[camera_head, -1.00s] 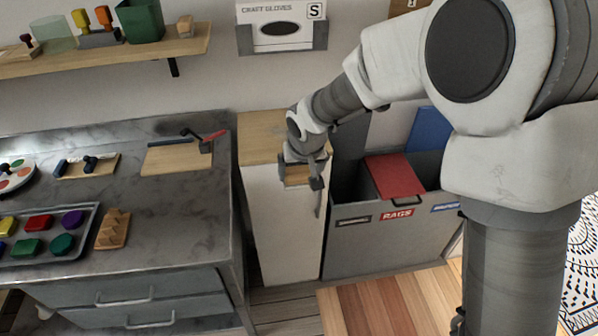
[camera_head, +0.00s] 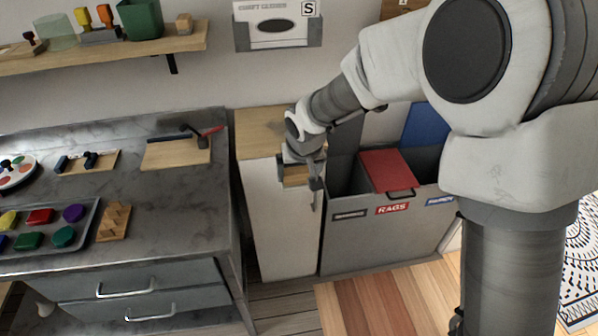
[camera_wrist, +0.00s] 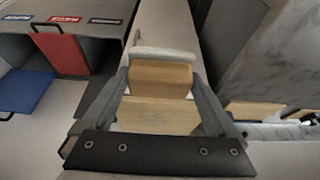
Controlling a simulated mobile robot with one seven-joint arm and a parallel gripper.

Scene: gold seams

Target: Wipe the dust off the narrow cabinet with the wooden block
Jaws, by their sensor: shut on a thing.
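The narrow cabinet (camera_head: 278,222) is white with a wooden top (camera_head: 258,130) and stands between the grey counter and the rag bin. My gripper (camera_head: 297,174) is over the front edge of its top, pointing down. It is shut on the wooden block (camera_wrist: 160,78), which shows between the two fingers in the wrist view. A pale strip lies along the block's far edge there. Whether the block touches the cabinet top is hard to tell. Dust cannot be made out on the visible part of the top.
The grey rag bin (camera_head: 379,236) with a red lid (camera_head: 387,170) stands right of the cabinet. Left is the marble counter (camera_head: 180,200) with a board and hammer (camera_head: 186,137) and a tray of coloured blocks (camera_head: 85,239). A glove box (camera_head: 277,32) hangs on the wall above.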

